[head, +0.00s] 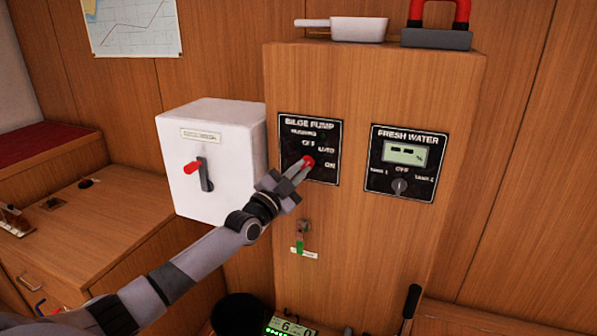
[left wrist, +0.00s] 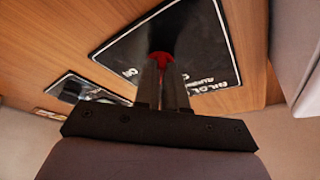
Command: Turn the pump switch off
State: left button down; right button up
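The bilge pump panel (head: 323,125) is a black plate on the wooden cabinet, lettered OFF, AUTO and ON. Its red switch knob (head: 309,161) shows at the fingertips of my left gripper (head: 301,168). In the left wrist view, the narrow fingers of my left gripper (left wrist: 162,78) meet the red knob (left wrist: 162,57), closed to a small gap with the knob between their tips. The fingers cover part of the switch, so I cannot tell which marking it points to. My right gripper is not in view.
A white box (head: 228,150) with a red-tipped lever (head: 205,175) stands just left of the panel. The fresh water panel (head: 407,165) is to the right. A white scoop-like item (head: 345,29) lies on top of the cabinet.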

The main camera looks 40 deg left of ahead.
pick_arm(q)
jog(key=shift+r+n, duration=0.15)
jog(key=shift+n, duration=0.25)
jog(key=n+y, duration=0.1)
jog(key=n, duration=0.1)
jog(key=n+y, duration=0.1)
jog(key=n, duration=0.1)
jog(key=n+t+y, duration=0.1)
jog(key=n, duration=0.1)
jog(key=shift+w+d+p, duration=0.1)
jog(key=shift+d+p, duration=0.2)
jog(key=shift+p, duration=0.05)
jog(key=shift+d+n+y+p, duration=0.1)
jog(key=shift+n+y+p, duration=0.15)
jog(key=shift+n+y, duration=0.85)
jog(key=shift+d+n+y+p, duration=0.15)
jog(key=shift+n+y, duration=0.35)
jog(key=shift+n, duration=1.2)
jog(key=shift+a+n, duration=0.1)
jog(key=shift+n, duration=0.2)
jog(key=c, duration=1.2)
grip_release()
jog(key=shift+w+f, duration=0.1)
jog(key=shift+f, duration=0.1)
jog(key=shift+f, duration=0.1)
